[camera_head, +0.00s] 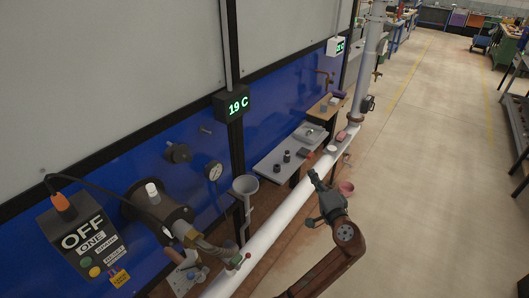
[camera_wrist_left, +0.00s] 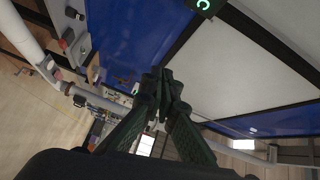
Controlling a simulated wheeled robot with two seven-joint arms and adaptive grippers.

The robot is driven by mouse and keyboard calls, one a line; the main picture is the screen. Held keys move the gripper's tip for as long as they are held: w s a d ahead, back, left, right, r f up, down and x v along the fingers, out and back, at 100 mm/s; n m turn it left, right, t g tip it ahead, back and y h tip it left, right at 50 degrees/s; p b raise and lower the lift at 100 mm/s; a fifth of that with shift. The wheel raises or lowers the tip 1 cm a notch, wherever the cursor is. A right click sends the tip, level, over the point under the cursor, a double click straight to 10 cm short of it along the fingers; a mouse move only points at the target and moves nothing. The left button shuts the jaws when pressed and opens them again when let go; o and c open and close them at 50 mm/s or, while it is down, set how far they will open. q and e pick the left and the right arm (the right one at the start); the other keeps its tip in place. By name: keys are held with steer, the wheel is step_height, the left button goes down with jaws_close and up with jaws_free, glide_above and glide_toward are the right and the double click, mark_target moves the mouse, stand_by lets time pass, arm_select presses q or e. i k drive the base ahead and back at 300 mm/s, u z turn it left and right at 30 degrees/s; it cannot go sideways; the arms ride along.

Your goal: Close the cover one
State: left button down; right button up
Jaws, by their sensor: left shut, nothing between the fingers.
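A dark control box (camera_head: 85,240) at the lower left of the head view bears the words OFF and ONE, with an orange plug on top and coloured buttons below. To its right, a dark round housing (camera_head: 160,205) with a white knob is fixed to the blue wall. I cannot tell which part is cover one. My left gripper (camera_head: 314,176) is shut and empty, in the air at the right of the white pipe, well apart from the box and housing. Its shut fingers also show in the wrist view (camera_wrist_left: 161,88). My right gripper is not in view.
The long white pipe (camera_head: 285,210) runs between my left gripper and the wall. A funnel (camera_head: 245,186), a gauge (camera_head: 214,171) and a grey shelf (camera_head: 282,157) with small dark parts stand along the wall. A 19 C display (camera_head: 233,104) hangs above.

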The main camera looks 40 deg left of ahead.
mark_target(181, 153)
steer(key=z, duration=0.5)
steer(key=i, duration=0.95)
steer(key=u, duration=1.95)
